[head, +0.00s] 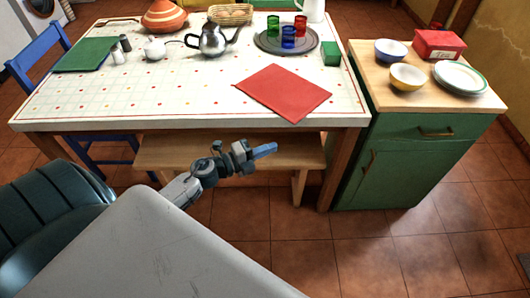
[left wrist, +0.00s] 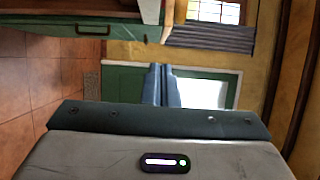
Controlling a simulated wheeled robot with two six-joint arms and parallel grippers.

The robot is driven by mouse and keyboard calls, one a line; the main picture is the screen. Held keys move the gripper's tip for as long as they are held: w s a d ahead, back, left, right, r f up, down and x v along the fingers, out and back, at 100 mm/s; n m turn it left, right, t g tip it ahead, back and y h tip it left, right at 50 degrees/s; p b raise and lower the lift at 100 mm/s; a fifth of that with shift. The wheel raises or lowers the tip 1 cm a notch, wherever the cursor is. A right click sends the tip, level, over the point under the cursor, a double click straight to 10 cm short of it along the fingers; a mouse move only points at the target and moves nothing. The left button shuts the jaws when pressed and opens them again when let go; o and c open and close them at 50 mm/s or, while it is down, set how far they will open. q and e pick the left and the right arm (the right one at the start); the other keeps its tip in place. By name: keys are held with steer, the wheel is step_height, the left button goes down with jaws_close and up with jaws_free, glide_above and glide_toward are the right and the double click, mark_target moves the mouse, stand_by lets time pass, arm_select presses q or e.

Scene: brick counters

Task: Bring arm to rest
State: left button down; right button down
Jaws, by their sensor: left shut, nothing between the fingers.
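My left gripper (head: 265,151) is in the middle of the head view, in front of the bench and below the table's front edge. Its blue fingers are shut with nothing between them. In the left wrist view the two fingers (left wrist: 162,85) lie side by side, pointing away from the camera. The left gripper touches no object that I can see. My right gripper is not in view.
A wooden bench (head: 160,153) stands under the table (head: 190,110), which holds a red mat (head: 284,92), a kettle (head: 211,40) and a tray (head: 268,43) of glasses. A green cabinet (head: 386,180) stands at right. The tiled floor (head: 400,255) in front is clear.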

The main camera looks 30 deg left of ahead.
arm_select(q)
steer(key=shift+s+a+f, duration=0.1)
steer(key=shift+s+a, duration=0.2)
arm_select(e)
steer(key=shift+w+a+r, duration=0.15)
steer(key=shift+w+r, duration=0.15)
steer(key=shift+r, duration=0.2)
